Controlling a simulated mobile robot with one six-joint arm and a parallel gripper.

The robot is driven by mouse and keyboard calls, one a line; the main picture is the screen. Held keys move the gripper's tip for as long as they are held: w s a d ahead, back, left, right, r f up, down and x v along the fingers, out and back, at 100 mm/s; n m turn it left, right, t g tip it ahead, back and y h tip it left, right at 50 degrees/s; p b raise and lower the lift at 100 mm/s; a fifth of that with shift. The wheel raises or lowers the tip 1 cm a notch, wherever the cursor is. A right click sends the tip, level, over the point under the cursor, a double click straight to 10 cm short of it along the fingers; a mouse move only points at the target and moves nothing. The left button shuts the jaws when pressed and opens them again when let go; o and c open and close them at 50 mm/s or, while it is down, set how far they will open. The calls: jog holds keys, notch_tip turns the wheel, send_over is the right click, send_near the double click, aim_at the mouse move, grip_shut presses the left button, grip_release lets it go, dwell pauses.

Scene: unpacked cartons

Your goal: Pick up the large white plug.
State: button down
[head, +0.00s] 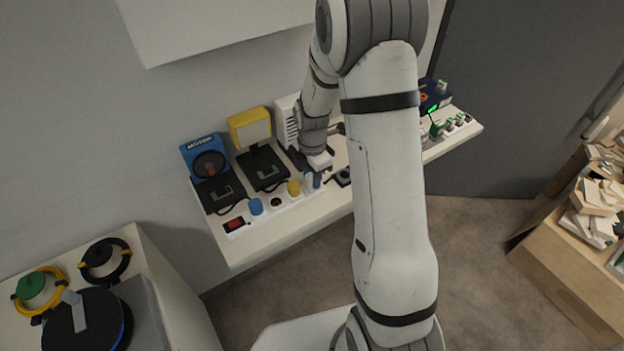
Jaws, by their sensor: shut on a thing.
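My gripper (325,154) is over the middle of the wall shelf, at the far end of my arm, and is small in the head view. It is shut on a white block that looks like the large white plug (319,162). The jaws and part of the block are hard to tell apart. The block is just above the white power strip (267,213), close to a blue plug (312,181). I cannot tell whether it still touches the strip.
The strip holds another blue plug (256,207), a yellow plug (294,188) and a red switch (234,225). Black chargers (263,167) stand behind it. Green plugs (449,125) are at the shelf's right. My arm hides the shelf's middle right. A low cabinet (168,276) stands lower left.

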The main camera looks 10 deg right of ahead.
notch_tip(320, 180, up, 10)
jog(key=shift+b, duration=0.4)
dwell(0.3)
